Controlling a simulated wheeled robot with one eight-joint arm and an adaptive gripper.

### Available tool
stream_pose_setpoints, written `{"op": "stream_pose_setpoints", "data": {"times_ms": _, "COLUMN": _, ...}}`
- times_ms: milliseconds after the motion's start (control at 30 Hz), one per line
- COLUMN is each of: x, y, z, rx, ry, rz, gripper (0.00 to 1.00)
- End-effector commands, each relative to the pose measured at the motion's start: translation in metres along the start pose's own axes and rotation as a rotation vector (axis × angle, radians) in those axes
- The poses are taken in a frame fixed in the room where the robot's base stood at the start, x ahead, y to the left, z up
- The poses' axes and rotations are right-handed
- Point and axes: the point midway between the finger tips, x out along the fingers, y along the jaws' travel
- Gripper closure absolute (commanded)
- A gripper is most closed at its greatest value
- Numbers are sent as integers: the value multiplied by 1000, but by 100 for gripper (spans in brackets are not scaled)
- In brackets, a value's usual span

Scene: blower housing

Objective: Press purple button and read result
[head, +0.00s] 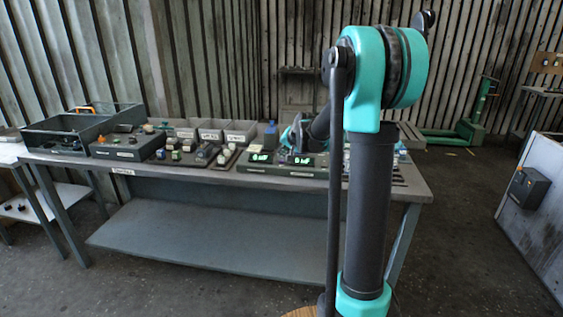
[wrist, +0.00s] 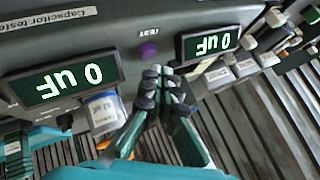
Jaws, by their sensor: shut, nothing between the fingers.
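The purple button (wrist: 147,51) sits on the grey capacitor tester (wrist: 110,35), between two dark displays with green characters. The left display (wrist: 62,84) and the right display (wrist: 208,43) in the wrist view both appear upside down and seem to read 0 uF. My gripper (wrist: 160,73) is shut and empty, its tips just below the button in the picture; I cannot tell whether they touch the tester. In the head view the tester (head: 280,170) is on the workbench, with my gripper (head: 291,143) above it; the button cannot be made out there.
The workbench (head: 405,186) holds a large open grey bin (head: 62,128) at left, small parts on trays, and light grey bins (head: 240,131) behind. A blue-and-white item (wrist: 104,110) is close to the tester's left display in the wrist view. The floor in front is clear.

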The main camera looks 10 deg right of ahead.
Motion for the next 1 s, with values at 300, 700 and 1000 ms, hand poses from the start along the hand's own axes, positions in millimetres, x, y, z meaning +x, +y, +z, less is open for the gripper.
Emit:
{"op": "stream_pose_setpoints", "data": {"times_ms": 300, "x": 3, "y": 2, "z": 2, "rx": 0, "ry": 0, "rz": 0, "gripper": 100}}
{"op": "stream_pose_setpoints", "data": {"times_ms": 700, "x": 6, "y": 4, "z": 4, "rx": 0, "ry": 0, "rz": 0, "gripper": 100}}
{"op": "stream_pose_setpoints", "data": {"times_ms": 1000, "x": 7, "y": 5, "z": 5, "rx": 0, "ry": 0, "rz": 0, "gripper": 100}}
